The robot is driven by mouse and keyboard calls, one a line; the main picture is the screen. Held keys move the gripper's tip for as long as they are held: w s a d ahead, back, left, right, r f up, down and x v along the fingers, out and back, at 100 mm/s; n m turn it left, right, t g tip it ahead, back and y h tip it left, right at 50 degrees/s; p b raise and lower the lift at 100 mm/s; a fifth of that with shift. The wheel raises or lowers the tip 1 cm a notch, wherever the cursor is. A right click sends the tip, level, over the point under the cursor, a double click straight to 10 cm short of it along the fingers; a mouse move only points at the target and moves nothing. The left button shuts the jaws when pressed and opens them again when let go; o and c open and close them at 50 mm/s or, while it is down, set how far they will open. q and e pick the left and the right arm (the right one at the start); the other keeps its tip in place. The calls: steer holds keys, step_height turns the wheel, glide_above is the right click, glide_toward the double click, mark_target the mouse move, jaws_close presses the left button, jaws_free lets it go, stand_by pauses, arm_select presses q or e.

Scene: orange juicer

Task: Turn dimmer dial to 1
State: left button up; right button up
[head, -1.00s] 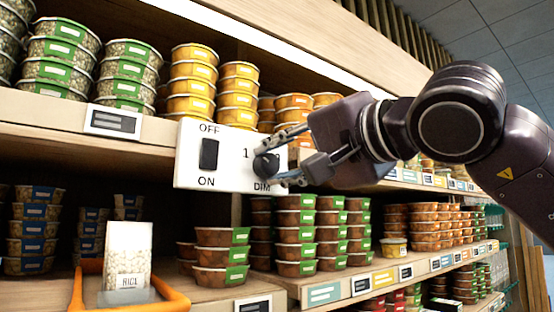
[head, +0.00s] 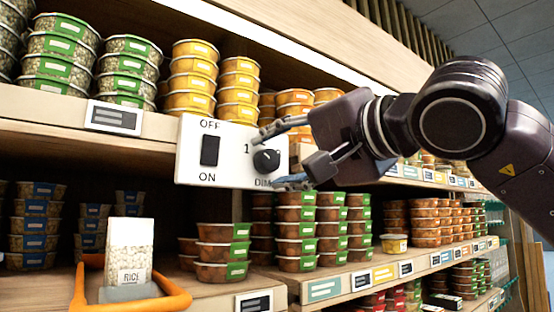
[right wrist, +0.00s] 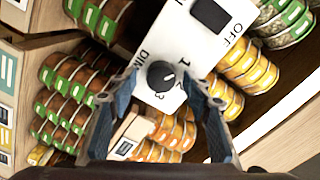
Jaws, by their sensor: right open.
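The dimmer dial (head: 266,160) is a round black knob on the right part of a white panel (head: 228,150). "1" is printed at its upper left and "DIM" below it. A black switch (head: 209,151) sits on the left part between OFF and ON. My right gripper (head: 272,158) is open at the panel's right side, one finger above the dial and one below, apart from it. In the right wrist view the dial (right wrist: 161,76) lies between the open fingertips (right wrist: 160,80), a little beyond them. My left gripper is not in view.
Shelves with stacked food tubs stand behind and around the panel, including yellow tubs (head: 193,78) and green-labelled tubs (head: 297,232). An orange-handled holder (head: 172,299) with a rice pack (head: 128,250) is at lower left. A wooden shelf edge (head: 60,118) runs beside the panel.

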steer(key=v, duration=1.2)
